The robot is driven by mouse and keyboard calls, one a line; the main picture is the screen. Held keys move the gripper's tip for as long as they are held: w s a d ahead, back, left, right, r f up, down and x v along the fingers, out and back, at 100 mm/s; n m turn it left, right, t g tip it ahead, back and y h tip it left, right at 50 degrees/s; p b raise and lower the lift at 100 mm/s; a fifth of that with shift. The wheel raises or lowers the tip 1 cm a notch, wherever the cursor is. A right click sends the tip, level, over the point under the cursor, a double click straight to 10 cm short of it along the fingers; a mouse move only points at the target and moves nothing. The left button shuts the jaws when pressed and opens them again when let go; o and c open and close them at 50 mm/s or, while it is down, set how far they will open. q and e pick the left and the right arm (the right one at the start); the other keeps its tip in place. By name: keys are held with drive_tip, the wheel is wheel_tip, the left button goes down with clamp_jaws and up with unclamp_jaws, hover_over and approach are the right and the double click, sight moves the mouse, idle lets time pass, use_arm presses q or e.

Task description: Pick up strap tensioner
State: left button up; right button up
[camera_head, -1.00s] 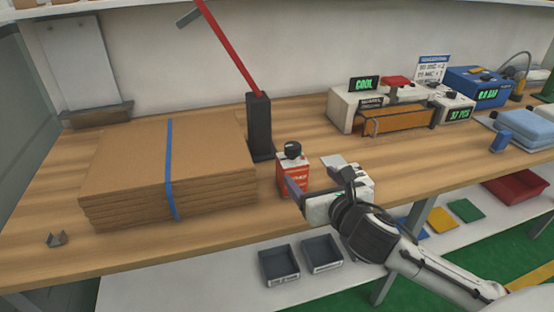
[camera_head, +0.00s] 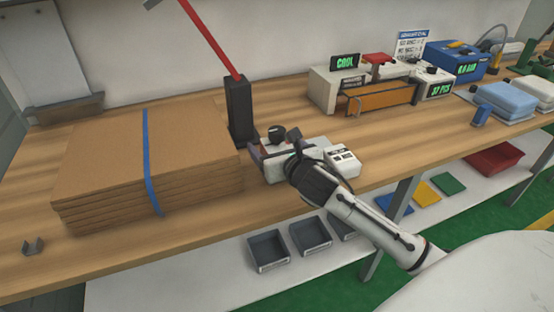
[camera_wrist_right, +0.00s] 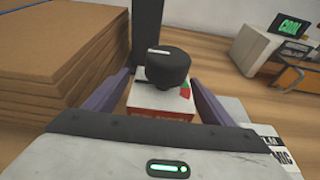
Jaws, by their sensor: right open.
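A small red-and-white box with a black knob on top, which looks like the strap tensioner (camera_wrist_right: 160,103), stands upright on the bench. In the head view its black knob (camera_head: 277,134) shows, while most of its body is hidden by my right gripper (camera_head: 271,150). In the right wrist view the open right gripper (camera_wrist_right: 158,82) has one purple finger on each side of the box, below the knob. I cannot tell whether the fingers touch it. My left gripper is not in view.
A cardboard stack (camera_head: 100,165) with a blue strap lies close on the left. A black post (camera_head: 239,110) with a red lever stands just behind the box. A small metal clip (camera_head: 33,247) lies at the front left. Bench devices (camera_head: 380,98) stand at the back right.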

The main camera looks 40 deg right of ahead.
drive_tip(key=shift+w+d+f, duration=0.15)
drive_tip(key=shift+w+d, duration=0.05)
drive_tip(key=shift+w, duration=0.4)
drive_tip(key=c, duration=1.7)
drive_tip(key=shift+r, duration=0.25)
drive_tip(key=shift+c, duration=0.5)
